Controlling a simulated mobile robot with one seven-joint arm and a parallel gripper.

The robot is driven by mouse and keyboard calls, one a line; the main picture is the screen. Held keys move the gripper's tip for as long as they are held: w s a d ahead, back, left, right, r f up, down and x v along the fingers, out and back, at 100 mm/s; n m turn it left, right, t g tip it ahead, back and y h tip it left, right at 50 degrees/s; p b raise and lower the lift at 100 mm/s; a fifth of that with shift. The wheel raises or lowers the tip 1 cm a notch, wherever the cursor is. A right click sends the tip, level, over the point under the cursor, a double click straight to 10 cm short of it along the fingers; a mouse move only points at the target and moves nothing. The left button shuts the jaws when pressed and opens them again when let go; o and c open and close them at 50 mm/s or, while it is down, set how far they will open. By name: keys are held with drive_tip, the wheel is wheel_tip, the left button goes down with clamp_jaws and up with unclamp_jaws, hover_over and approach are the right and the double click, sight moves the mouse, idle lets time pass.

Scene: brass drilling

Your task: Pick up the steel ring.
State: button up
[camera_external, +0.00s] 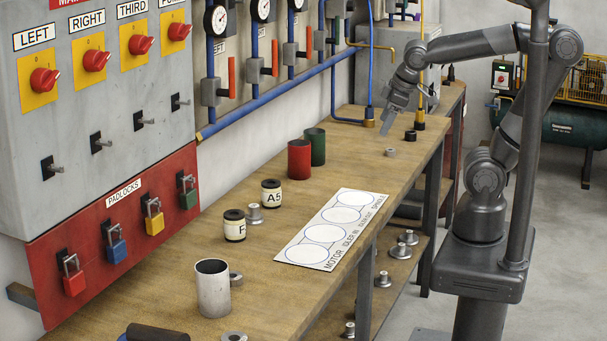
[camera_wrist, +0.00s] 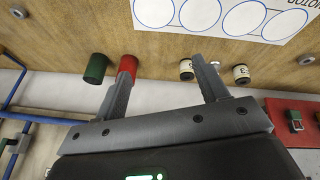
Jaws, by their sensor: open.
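A small grey steel ring (camera_external: 391,152) lies flat on the wooden bench toward its far end. A ring at the upper left of the wrist view (camera_wrist: 18,13) appears to be the same one. Another grey ring (camera_external: 233,337) lies at the near end of the bench, partly cut off by the picture edge. My gripper (camera_external: 385,130) is above the far end of the bench, close to the small ring in the picture but apart from it. Its two fingers (camera_wrist: 166,75) are spread in the wrist view, with nothing between them.
Red (camera_external: 299,160) and green (camera_external: 315,146) cylinders, labelled pots (camera_external: 271,193), a steel cup (camera_external: 213,288) and a white marked sheet (camera_external: 310,250) stand or lie along the bench. Blue pipes run along the wall.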

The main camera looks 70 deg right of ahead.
drive_tip(key=w+a+f+n+h, duration=0.2)
drive_tip(key=w+a+f+n, duration=0.1)
drive_tip(key=w+a+n, duration=0.6)
drive_tip(key=n+t+y, duration=0.2)
drive_tip(key=n+t, duration=0.7)
drive_tip(key=n, duration=1.4)
approach(233, 276)
drive_tip(key=shift+s+d+r, duration=0.2)
drive_tip(key=shift+s+r, duration=0.55)
drive_tip(key=shift+s, duration=0.1)
drive_tip(key=shift+a+f, duration=0.1)
drive_tip(key=shift+a, duration=0.05)
drive_tip(key=x, duration=0.5)
drive_tip(key=shift+w+f, duration=0.15)
drive_tip(key=shift+w, duration=0.1)
drive_tip(key=x, duration=0.5)
drive_tip(key=shift+a+f, duration=0.1)
drive_tip(key=shift+f, duration=0.2)
drive_tip(key=shift+s, duration=0.1)
drive_tip(key=c, duration=1.2)
drive_tip(key=shift+r, duration=0.1)
